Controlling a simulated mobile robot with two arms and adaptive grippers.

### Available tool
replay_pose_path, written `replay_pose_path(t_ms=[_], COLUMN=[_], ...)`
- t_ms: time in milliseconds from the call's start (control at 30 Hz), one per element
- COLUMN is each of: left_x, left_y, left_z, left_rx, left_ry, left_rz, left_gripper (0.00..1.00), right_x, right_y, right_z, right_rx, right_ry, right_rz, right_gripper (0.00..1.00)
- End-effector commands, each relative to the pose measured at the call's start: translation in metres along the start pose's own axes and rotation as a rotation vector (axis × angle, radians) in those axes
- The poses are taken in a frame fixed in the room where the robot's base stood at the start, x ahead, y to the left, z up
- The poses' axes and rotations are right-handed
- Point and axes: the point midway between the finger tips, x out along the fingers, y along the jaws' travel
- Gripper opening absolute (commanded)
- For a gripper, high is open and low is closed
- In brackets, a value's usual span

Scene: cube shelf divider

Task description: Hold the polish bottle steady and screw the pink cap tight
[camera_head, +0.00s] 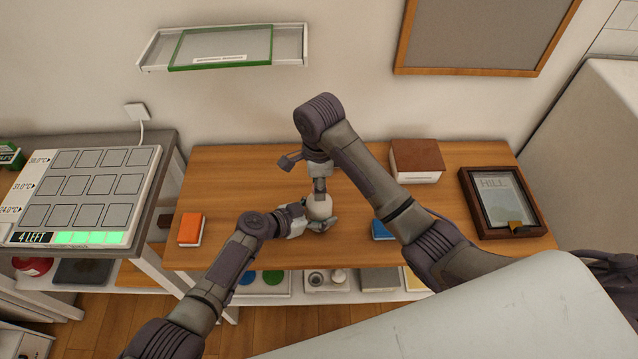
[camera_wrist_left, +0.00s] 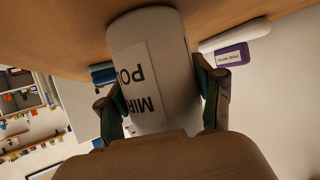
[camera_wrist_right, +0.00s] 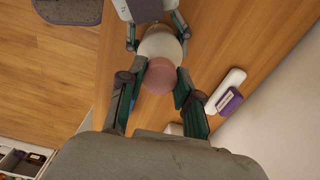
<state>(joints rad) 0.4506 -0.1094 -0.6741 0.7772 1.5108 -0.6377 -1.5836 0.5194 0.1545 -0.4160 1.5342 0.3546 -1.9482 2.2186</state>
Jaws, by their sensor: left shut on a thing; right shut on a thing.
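The white polish bottle (camera_head: 320,206) stands on the wooden table in the head view, near the front edge. In the left wrist view the bottle (camera_wrist_left: 155,70) fills the space between the fingers, its printed label partly readable. My left gripper (camera_head: 318,224) is shut on the bottle's body from the side. My right gripper (camera_head: 319,188) comes down from above and is shut on the pink cap. In the right wrist view the pink cap (camera_wrist_right: 160,76) sits between the fingers over the white bottle (camera_wrist_right: 163,42). In the head view the cap is hidden; its thread is not visible.
An orange block (camera_head: 190,229) lies left on the table and a blue block (camera_head: 382,230) lies right, beside my right arm. A brown-topped box (camera_head: 416,160) and a dark framed case (camera_head: 502,205) stand further right. A glass wall shelf (camera_head: 220,48) hangs behind.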

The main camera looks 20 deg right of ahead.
Motion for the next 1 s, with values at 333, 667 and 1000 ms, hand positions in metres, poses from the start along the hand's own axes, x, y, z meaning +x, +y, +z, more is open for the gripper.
replay_pose_path(t_ms=[333, 667, 1000], left_x=[-0.0003, -0.0003, -0.0003], left_y=[-0.0008, -0.0006, -0.0005], left_z=[0.0009, 0.0009, 0.0009], left_rx=[-0.002, -0.001, 0.0], left_ry=[-0.001, -0.001, -0.001], left_rz=[-0.002, -0.002, -0.001], left_gripper=[0.25, 0.25, 0.25], right_x=[0.0014, 0.0005, 0.0001], right_y=[0.0012, 0.0004, 0.0002], right_z=[-0.0001, 0.0001, -0.0007], right_rx=[0.13, 0.125, -0.55], right_ry=[0.003, 0.001, 0.003], right_rz=[0.005, 0.002, 0.001], right_gripper=[0.5, 0.63, 0.63])
